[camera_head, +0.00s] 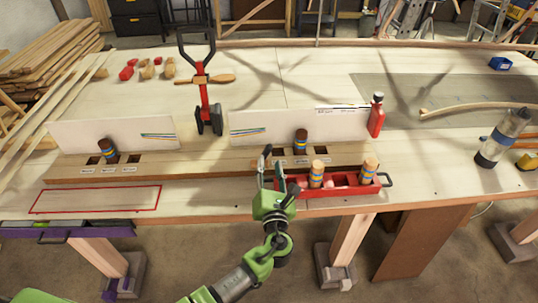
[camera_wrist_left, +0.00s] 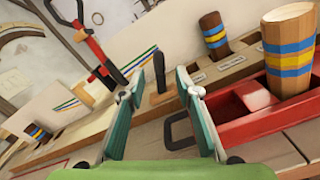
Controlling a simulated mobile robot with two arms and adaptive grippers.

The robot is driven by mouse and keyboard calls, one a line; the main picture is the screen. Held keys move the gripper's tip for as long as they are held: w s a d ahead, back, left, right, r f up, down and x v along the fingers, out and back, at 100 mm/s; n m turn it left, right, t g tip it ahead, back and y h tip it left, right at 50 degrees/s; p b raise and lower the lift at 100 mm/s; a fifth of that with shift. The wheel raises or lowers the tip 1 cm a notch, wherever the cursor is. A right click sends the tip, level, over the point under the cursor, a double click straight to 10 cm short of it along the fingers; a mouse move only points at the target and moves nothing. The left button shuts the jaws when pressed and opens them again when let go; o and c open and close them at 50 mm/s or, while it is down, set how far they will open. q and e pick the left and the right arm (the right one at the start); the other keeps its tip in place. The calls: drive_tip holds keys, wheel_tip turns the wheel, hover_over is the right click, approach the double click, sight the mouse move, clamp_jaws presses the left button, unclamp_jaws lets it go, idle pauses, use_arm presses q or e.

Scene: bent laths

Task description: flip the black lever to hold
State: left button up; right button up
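The black lever (camera_wrist_left: 159,73) stands up from the wooden rail (camera_wrist_left: 200,79) in the left wrist view, leaning slightly. My left gripper (camera_wrist_left: 160,92) is open, with its two green fingers on either side of the lever in that view and visible space between them and it. Contact with the lever does not show. In the head view my left gripper (camera_head: 271,167) is over the rail's front edge, beside the left end of the red tray. There the lever is hard to tell apart from the fingers. My right gripper is not in view.
The red tray (camera_head: 345,190) holds banded wooden pegs (camera_head: 316,174) close to my gripper's right. White panels (camera_head: 112,133) stand behind the labelled slots. A red tool with a black handle (camera_head: 203,90) stands behind. The bench left of my gripper, in front of the rail, is mostly clear.

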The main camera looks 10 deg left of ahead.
use_arm(q)
drive_tip(key=v, duration=0.5)
drive_tip(key=shift+f, duration=0.1)
idle(0.4)
